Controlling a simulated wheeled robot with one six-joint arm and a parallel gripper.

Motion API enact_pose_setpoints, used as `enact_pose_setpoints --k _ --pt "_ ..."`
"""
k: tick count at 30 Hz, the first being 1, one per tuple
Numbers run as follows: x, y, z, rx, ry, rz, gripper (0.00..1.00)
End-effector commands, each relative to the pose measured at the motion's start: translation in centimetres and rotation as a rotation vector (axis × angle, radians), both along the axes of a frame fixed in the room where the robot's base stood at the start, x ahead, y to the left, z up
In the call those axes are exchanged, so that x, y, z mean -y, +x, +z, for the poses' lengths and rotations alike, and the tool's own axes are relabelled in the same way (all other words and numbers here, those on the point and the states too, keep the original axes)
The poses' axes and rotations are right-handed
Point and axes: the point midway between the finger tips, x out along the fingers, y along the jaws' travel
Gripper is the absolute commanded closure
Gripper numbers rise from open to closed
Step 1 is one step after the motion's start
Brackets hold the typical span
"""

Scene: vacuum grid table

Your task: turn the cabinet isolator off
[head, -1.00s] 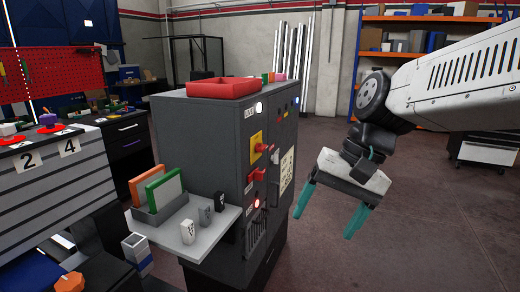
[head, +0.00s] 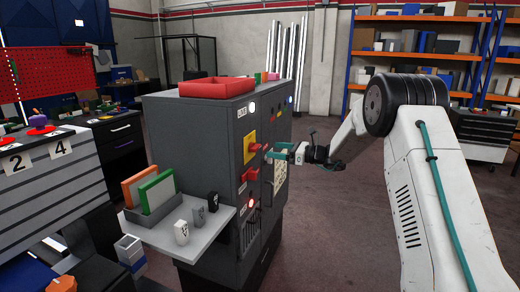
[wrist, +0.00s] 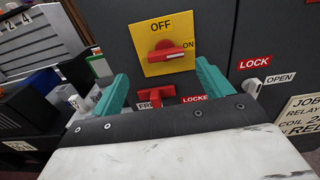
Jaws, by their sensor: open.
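The cabinet isolator is a yellow plate (wrist: 150,66) marked OFF at the top and ON at the right, with a red rotary handle (wrist: 166,52). The handle lies roughly level, its pale-marked end toward ON. In the head view the red handle (head: 255,147) is on the cabinet's front. My gripper (wrist: 162,72) is open and empty, its teal fingers spread to either side of and below the handle, apart from it. In the head view my gripper (head: 272,152) faces the cabinet front, close to the isolator.
Below the isolator is a second red handle (wrist: 155,98) with FREE and LOCKED labels, partly hidden by my gripper. A door handle (wrist: 253,86) with LOCK and OPEN labels is to the right. A shelf (head: 207,232) juts from the cabinet's left side. The floor to the right is open.

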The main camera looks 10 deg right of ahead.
Motion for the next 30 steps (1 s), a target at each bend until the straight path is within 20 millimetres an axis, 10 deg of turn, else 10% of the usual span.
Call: enact_pose_setpoints --k 28,30 --pt "-5.9 5.1 -0.5 -0.008 0.023 -0.016 0.21" --pt "-5.9 5.1 -0.5 -0.008 0.023 -0.016 0.38"
